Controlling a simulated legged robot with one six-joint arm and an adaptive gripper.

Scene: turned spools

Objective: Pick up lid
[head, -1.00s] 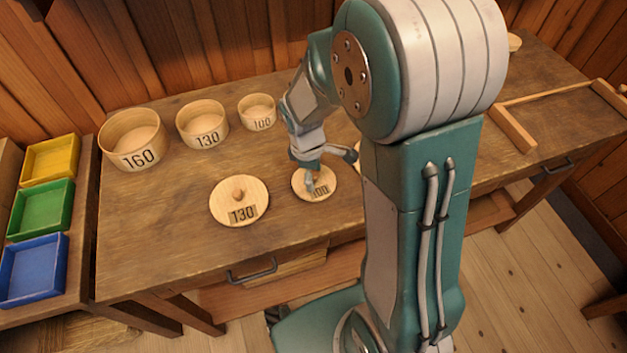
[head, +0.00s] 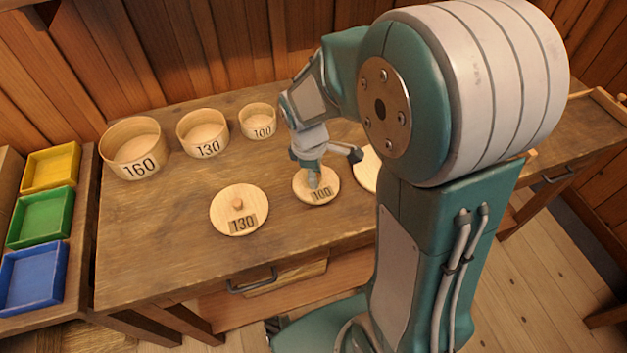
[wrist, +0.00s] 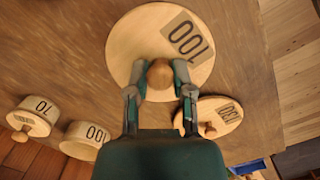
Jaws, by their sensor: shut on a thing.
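The round wooden lid marked 100 (head: 325,196) is at the middle of the bench in the head view. In the wrist view the lid (wrist: 135,50) fills the upper middle, with its round knob (wrist: 160,73) between the fingers. My gripper (head: 313,180) points down over it. In the wrist view my gripper (wrist: 161,80) is shut on the knob from both sides. I cannot tell whether the lid touches the bench or is slightly above it.
A lid marked 130 (head: 240,210) lies left of it. Open round boxes marked 160 (head: 137,166), 130 (head: 208,149) and 100 (head: 262,131) stand behind. Another pale disc (head: 366,170) is partly hidden by my arm. Coloured trays (head: 40,218) are at far left.

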